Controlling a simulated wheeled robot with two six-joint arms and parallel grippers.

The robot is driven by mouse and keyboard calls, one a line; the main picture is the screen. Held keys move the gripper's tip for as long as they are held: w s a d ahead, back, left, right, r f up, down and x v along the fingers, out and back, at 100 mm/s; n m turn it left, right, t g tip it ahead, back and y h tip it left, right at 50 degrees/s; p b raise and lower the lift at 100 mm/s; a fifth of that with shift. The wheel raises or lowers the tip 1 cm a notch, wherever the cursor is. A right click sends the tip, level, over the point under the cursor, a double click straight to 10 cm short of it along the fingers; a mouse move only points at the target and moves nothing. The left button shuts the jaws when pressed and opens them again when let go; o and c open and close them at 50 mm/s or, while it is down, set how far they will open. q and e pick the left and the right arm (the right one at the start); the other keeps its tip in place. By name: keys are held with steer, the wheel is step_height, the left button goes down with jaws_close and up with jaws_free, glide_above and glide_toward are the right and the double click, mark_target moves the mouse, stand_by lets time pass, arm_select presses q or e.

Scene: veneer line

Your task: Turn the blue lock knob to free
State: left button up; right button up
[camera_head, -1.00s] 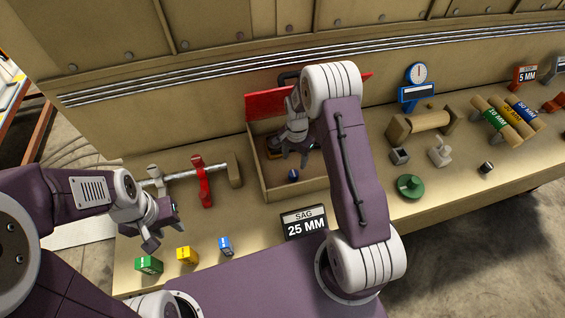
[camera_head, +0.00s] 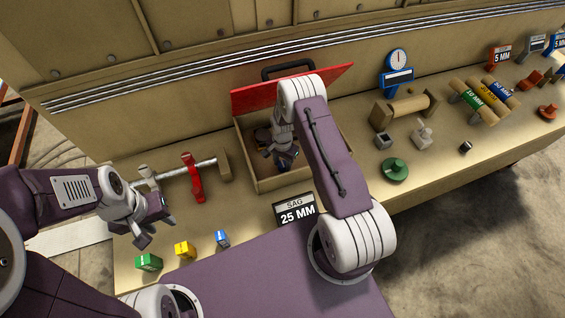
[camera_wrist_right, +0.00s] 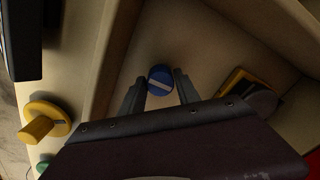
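The blue lock knob (camera_wrist_right: 160,80) is round with a white stripe across its top. It sits on the floor of an open box (camera_head: 298,182) with a raised red lid (camera_head: 330,77). My right gripper (camera_head: 285,160) is down inside the box. In the right wrist view its two fingers (camera_wrist_right: 160,87) are open, one on each side of the knob; I cannot tell whether they touch it. In the head view the gripper largely hides the knob. My left gripper (camera_head: 153,220) hangs above the left end of the bench, with nothing seen in it.
A black sign reading SAG 25 MM (camera_head: 296,210) stands before the box. Green (camera_head: 149,262), yellow (camera_head: 184,249) and blue (camera_head: 222,238) blocks lie at the front left. A red clamp (camera_head: 193,178) is left of the box. The box walls surround my right gripper closely.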

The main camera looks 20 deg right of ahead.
jaws_close()
steer(key=shift+f+n+b, duration=0.15)
steer(key=shift+n+b, duration=1.15)
steer(key=shift+n, duration=0.2)
steer(key=n+b, duration=0.2)
steer(key=n, duration=0.2)
steer(key=shift+n+b, duration=0.3)
steer(key=n+b, duration=0.2)
steer(key=n, duration=0.3)
steer(key=shift+d, duration=0.1)
steer(key=shift+w+r+n+b, duration=0.15)
steer(key=shift+n+b, duration=0.7)
steer(key=shift+n, duration=1.85)
steer(key=shift+r, duration=0.1)
steer(key=o, duration=0.6)
jaws_free()
